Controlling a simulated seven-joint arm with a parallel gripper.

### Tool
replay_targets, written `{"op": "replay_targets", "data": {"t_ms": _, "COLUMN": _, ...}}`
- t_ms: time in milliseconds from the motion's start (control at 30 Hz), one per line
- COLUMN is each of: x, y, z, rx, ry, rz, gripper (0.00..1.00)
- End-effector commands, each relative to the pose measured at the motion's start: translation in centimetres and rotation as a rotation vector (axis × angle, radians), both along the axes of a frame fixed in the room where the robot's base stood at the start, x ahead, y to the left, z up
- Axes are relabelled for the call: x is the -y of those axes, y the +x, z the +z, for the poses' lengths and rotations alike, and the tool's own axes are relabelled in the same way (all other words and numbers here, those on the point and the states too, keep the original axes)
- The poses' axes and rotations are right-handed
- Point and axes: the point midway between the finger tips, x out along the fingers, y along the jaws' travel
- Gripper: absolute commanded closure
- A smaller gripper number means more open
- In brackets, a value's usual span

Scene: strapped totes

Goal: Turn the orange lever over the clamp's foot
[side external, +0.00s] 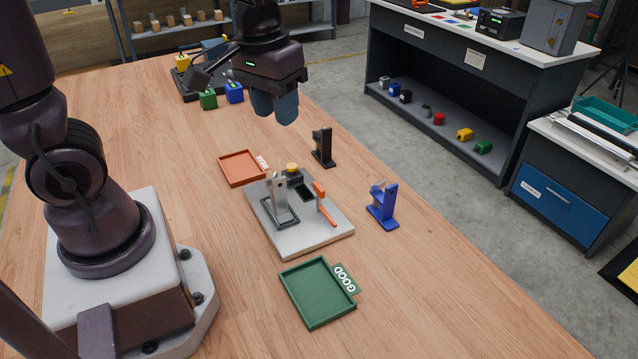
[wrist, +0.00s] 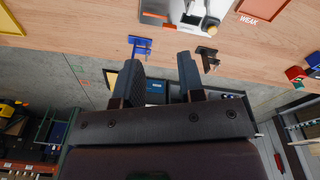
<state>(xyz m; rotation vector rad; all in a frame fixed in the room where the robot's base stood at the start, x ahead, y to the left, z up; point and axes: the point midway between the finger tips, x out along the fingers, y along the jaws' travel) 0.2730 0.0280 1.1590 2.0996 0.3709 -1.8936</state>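The orange lever (side external: 325,205) stands on the right part of a light grey plate (side external: 300,235), with a long arm slanting down toward the front right. A grey metal upright (side external: 280,189) with a dark loop at its base stands left of it. A yellow-topped knob (side external: 292,168) is at the plate's back edge. Which part is the clamp's foot I cannot tell. In the wrist view the plate (wrist: 177,27) is cut off at the top edge. My gripper (side external: 275,108) is high above the table, behind the plate, its fingers apart and empty in the wrist view (wrist: 160,70).
A black bracket (side external: 322,148) stands behind the plate and a blue bracket (side external: 384,208) to its right. A red tray (side external: 241,169) marked WEAK lies back left; a green tray (side external: 318,293) marked GOOD lies in front. Green (side external: 208,99) and blue (side external: 234,92) blocks sit farther back.

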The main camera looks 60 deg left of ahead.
Motion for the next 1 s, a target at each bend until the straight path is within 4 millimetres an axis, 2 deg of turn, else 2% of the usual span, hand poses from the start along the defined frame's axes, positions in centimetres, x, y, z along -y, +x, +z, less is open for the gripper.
{"op": "replay_targets", "data": {"t_ms": 33, "x": -0.6, "y": 1.2, "z": -1.5, "rx": -0.046, "ry": -0.011, "rz": 0.095, "gripper": 0.64}}
{"op": "replay_targets", "data": {"t_ms": 300, "x": -3.1, "y": 6.6, "z": -8.1, "rx": -0.155, "ry": -0.025, "rz": 0.705, "gripper": 0.64}}
{"op": "replay_targets", "data": {"t_ms": 400, "x": -3.6, "y": 8.0, "z": -8.9, "rx": -0.140, "ry": -0.031, "rz": 0.899, "gripper": 0.64}}
{"op": "replay_targets", "data": {"t_ms": 500, "x": -3.8, "y": 9.1, "z": -8.3, "rx": -0.103, "ry": -0.049, "rz": 1.043, "gripper": 0.64}}
{"op": "replay_targets", "data": {"t_ms": 633, "x": -3.8, "y": 9.2, "z": -8.3, "rx": -0.092, "ry": -0.058, "rz": 1.154, "gripper": 0.64}}
{"op": "replay_targets", "data": {"t_ms": 767, "x": -3.8, "y": 9.2, "z": -8.9, "rx": -0.095, "ry": -0.058, "rz": 1.185, "gripper": 0.64}}
{"op": "replay_targets", "data": {"t_ms": 867, "x": -3.8, "y": 9.1, "z": -10.2, "rx": -0.097, "ry": -0.057, "rz": 1.184, "gripper": 0.64}}
{"op": "replay_targets", "data": {"t_ms": 1000, "x": -3.8, "y": 9.1, "z": -13.1, "rx": -0.099, "ry": -0.057, "rz": 1.183, "gripper": 0.64}}
